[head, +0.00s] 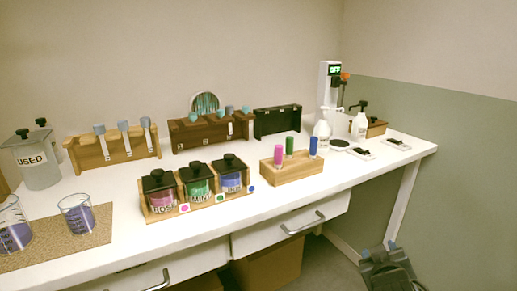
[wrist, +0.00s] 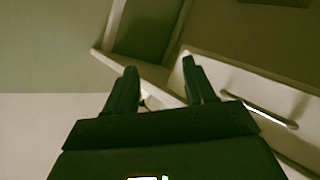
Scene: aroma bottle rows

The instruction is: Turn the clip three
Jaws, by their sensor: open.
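I cannot tell which thing is clip three. A pale wooden block (head: 292,169) on the right half of the table holds a pink piece (head: 278,154), a green piece (head: 289,146) and a blue piece (head: 313,146), all upright. A wooden rack (head: 117,156) at the back left holds three grey-topped pieces (head: 123,127). My gripper (wrist: 161,78) is open and empty in the wrist view, with its fingers apart. In the head view a dark part of my arm (head: 390,268) shows low at the right, in front of the table.
A caddy with black-lidded jars (head: 197,188) stands near the front edge. Beakers (head: 77,215) stand on a cork mat at left, by a USED jar (head: 37,165). A dispenser marked OFF (head: 331,90) stands back right. Drawer handles (head: 303,224) stick out below the tabletop.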

